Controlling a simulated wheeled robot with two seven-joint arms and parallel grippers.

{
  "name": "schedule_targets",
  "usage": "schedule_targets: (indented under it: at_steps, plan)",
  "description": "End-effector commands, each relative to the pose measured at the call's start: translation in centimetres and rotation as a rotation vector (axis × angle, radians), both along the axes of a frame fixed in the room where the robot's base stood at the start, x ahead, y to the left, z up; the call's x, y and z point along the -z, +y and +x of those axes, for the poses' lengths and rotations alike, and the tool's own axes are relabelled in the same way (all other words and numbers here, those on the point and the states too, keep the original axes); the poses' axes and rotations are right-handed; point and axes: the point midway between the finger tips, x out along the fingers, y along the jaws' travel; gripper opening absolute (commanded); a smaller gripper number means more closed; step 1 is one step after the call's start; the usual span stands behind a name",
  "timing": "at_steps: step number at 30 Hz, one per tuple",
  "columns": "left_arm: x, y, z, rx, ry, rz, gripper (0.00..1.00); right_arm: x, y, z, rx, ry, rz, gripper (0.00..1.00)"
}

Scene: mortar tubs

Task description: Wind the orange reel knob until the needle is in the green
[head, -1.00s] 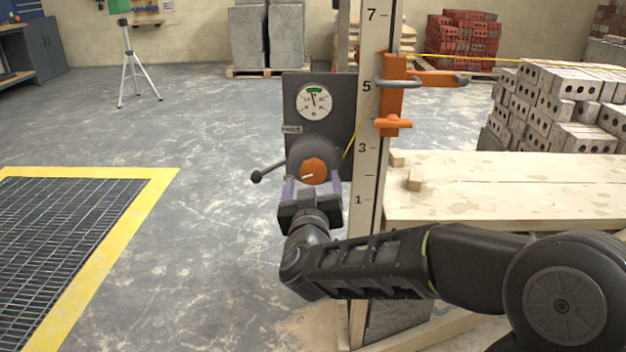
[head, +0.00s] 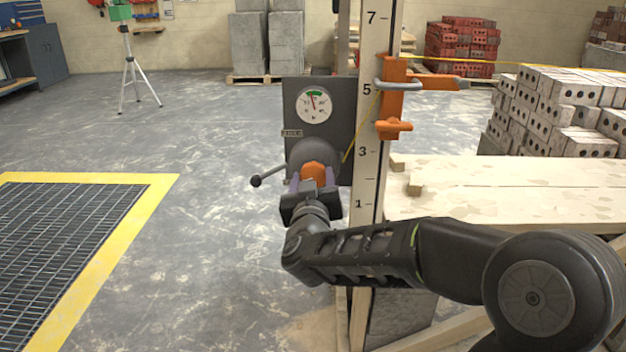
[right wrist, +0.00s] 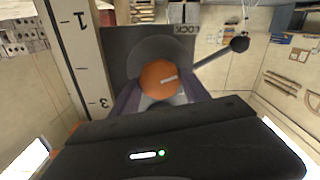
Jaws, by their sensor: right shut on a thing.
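The orange reel knob (head: 313,172) sits on the front of a dark round reel housing (head: 300,153) on a grey plate. It also shows in the right wrist view (right wrist: 159,80), with a white mark on its face. My right gripper (head: 312,184) is shut on the knob, one finger on each side. A round white gauge (head: 314,104) above has a green band at its top. Its needle stands near upright, pointing at or close to the green band; the exact spot is too small to tell. My left gripper is not in view.
A lever with a black ball (head: 256,181) sticks out left of the reel. A numbered post (head: 371,150) with an orange clamp (head: 392,95) stands just right. A pale plank table (head: 500,185) lies further right. A yellow-edged floor grate (head: 70,240) is at left.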

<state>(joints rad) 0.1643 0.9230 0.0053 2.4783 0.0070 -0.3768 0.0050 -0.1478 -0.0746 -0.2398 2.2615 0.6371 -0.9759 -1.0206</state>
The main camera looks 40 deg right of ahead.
Motion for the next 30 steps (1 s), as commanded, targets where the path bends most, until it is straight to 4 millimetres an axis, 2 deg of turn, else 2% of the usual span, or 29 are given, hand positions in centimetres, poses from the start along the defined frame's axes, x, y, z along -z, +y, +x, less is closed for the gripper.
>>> schedule_targets:
  at_steps: [1,10,15,24,30]
  plan:
    - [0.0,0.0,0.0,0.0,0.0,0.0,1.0,0.0,0.0,0.0,0.0,0.0,0.0,0.37]
    - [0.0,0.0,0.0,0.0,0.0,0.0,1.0,0.0,0.0,0.0,0.0,0.0,0.0,0.13]
    - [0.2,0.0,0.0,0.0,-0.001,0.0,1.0,0.1,0.0,0.0,0.0,-0.031,0.04,0.13]
    - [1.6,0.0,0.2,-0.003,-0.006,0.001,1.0,0.2,0.0,0.0,0.0,-0.236,0.312,0.13]
    - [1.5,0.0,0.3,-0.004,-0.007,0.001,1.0,0.1,0.0,0.0,0.001,-0.255,0.338,0.13]
